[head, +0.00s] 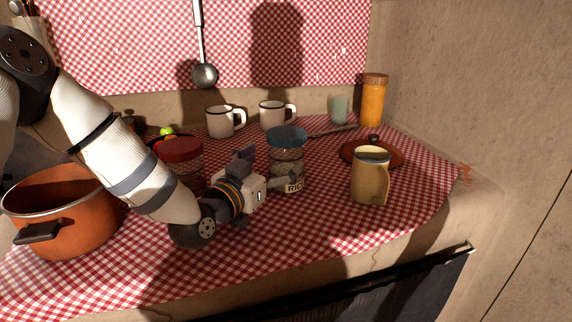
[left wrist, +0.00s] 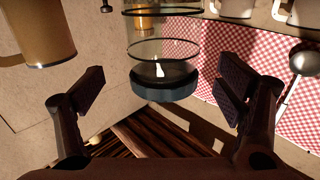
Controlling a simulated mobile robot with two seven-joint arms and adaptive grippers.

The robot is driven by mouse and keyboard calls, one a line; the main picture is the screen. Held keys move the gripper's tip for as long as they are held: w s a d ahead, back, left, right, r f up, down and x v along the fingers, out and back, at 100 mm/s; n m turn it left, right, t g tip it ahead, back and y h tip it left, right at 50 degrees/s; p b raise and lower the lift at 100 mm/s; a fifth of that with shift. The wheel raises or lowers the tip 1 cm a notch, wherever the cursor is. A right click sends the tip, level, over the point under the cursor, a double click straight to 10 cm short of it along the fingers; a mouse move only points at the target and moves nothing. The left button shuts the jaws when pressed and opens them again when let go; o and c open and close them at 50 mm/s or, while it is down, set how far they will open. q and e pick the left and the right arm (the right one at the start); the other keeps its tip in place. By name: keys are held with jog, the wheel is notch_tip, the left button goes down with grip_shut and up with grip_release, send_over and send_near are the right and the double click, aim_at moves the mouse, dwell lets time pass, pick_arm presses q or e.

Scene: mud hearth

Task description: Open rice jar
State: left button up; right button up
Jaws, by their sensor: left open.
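The rice jar (head: 287,158) is clear glass with a blue lid (head: 287,135) and a RICE label (head: 293,188). It stands upright on the checked cloth. My left gripper (head: 268,168) is just to its left, low beside the jar body. In the left wrist view the picture is upside down; the jar's dark blue lid (left wrist: 165,82) lies between the two spread fingers (left wrist: 160,88), with a gap on either side. The left gripper is open and holds nothing. Whether a finger touches the glass cannot be told. My right gripper is not in view.
White mugs (head: 220,122) stand behind. The front cloth is clear.

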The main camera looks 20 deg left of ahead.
aim_at(286, 133)
pick_arm(q)
jog(key=w, duration=0.5)
jog(key=shift+w+d+f+b, duration=0.25)
jog(key=shift+w+d+b, duration=0.05)
jog(key=shift+d, duration=0.05)
jog(key=shift+w+d+r, duration=0.1)
jog(key=shift+w, duration=0.4)
jog(key=c, duration=1.6)
jog(key=shift+r, duration=0.2)
jog(key=shift+c, duration=0.7)
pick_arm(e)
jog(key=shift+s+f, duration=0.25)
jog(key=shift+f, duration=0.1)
